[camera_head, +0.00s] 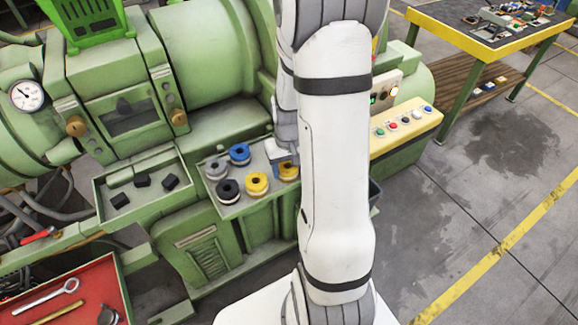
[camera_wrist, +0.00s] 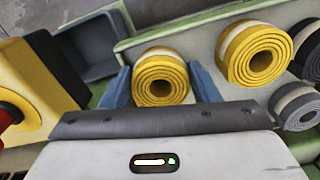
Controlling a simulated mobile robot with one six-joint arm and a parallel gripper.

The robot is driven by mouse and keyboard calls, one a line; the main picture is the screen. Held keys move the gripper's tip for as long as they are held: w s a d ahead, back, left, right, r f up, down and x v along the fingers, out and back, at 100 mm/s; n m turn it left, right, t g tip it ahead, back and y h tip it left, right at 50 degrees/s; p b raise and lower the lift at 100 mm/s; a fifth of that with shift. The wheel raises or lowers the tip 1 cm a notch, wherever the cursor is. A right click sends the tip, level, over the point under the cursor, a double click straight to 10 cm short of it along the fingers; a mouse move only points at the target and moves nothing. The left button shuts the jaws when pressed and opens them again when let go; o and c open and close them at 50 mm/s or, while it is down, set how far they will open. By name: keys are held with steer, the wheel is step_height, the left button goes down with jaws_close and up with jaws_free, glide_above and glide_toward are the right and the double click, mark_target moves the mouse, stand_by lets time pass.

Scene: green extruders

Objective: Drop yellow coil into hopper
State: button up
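Two yellow coils with pale bands sit in the green tray. One (camera_head: 257,184) stands free; it also shows in the wrist view (camera_wrist: 255,52). The other yellow coil (camera_head: 289,172) is at the tray's right end, partly hidden by my arm. In the wrist view this coil (camera_wrist: 160,80) lies between the two blue fingers of my gripper (camera_wrist: 160,86). The fingers are spread to either side of it, very close to its edges; I see no clear grip. The bright green hopper (camera_head: 92,22) is on top of the machine at upper left, cut off by the frame.
Blue, grey and black coils (camera_head: 229,189) share the tray (camera_head: 232,208). A tray with black blocks (camera_head: 142,181) is to the left. A yellow button panel (camera_head: 405,128) is right of my arm, with a red button near my gripper. A dark bin (camera_wrist: 90,45) is beside the coil tray.

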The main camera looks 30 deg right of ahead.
mark_target(288, 167)
steer(key=o, duration=0.4)
steer(key=shift+r, duration=0.1)
step_height(288, 167, up, 11)
steer(key=s+a+r+t, duration=0.1)
steer(key=s+a+r, duration=0.2)
steer(key=s+a, duration=0.1)
steer(key=s+a+r+n+t, duration=0.1)
steer(key=s+a+r, duration=0.2)
steer(key=s+a, duration=0.1)
steer(key=s+a+r+n+t, duration=0.1)
steer(key=s+a+r, duration=0.2)
steer(key=s+a, duration=0.1)
steer(key=shift+r, duration=0.2)
